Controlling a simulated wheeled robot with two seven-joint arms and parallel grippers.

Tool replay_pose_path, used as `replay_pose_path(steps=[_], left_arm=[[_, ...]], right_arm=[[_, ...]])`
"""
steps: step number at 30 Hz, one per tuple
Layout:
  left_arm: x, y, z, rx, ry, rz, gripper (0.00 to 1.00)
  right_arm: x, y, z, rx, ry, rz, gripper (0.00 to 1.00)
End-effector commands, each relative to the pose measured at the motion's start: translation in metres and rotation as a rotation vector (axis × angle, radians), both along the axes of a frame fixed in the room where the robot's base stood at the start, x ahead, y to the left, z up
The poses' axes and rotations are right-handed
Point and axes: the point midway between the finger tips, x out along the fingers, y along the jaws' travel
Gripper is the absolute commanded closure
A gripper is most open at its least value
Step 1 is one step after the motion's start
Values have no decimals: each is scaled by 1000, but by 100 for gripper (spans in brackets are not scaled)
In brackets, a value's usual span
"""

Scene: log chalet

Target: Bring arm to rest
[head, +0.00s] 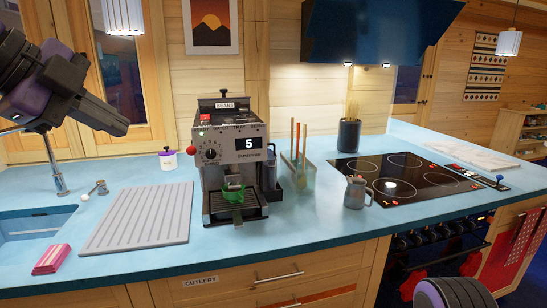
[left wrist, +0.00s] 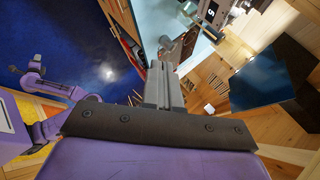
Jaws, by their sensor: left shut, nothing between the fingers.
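My left gripper (head: 118,122) hangs in the air at the upper left of the head view, above the sink side of the counter. It points right and slightly down. In the left wrist view its fingers (left wrist: 157,68) are together with nothing between them. It touches nothing that I can see. A dark, rounded part of my own body with purple on it shows at the bottom right edge of the head view. My right gripper cannot be made out.
The blue counter (head: 120,262) holds a ribbed drain mat (head: 140,217), a coffee machine (head: 236,175) reading 5, a metal jug (head: 356,192) and a black hob (head: 405,178). A sink (head: 35,225) with a tap (head: 55,165) lies below my left arm.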

Motion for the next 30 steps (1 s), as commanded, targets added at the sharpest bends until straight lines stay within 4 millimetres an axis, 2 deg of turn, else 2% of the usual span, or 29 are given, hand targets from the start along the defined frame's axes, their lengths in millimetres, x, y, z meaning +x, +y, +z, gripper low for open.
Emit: replay_pose_path(steps=[5,8,11,14,17,18,20,21,25,27,29,30], left_arm=[[28,6,-16,309,-183,-90,100],[54,5,-41,582,-266,-173,100],[79,0,-76,859,-306,-283,100],[105,-8,-128,1178,-318,-453,100],[126,-19,-199,1533,-305,-717,100],[130,-23,-230,1663,-297,-840,100],[133,-30,-275,1837,-285,-1035,100],[131,-33,-306,1938,-279,-1170,100],[110,-40,-404,2178,-275,-1635,100],[90,-41,-454,2256,-291,-1894,100],[68,-39,-495,2290,-315,-2121,100],[51,-37,-521,-2146,318,2123,100]], right_arm=[[0,0,0,0,0,0,57],[0,0,0,1,1,0,57],[0,0,0,1,1,0,57],[0,0,0,1,1,0,57],[0,0,0,1,1,0,57],[0,0,0,1,1,0,57],[0,0,0,1,1,0,57],[0,0,0,1,1,0,57],[0,0,0,1,1,0,57],[0,0,0,1,1,0,57],[0,0,0,1,1,0,57],[0,0,0,1,1,0,57]])
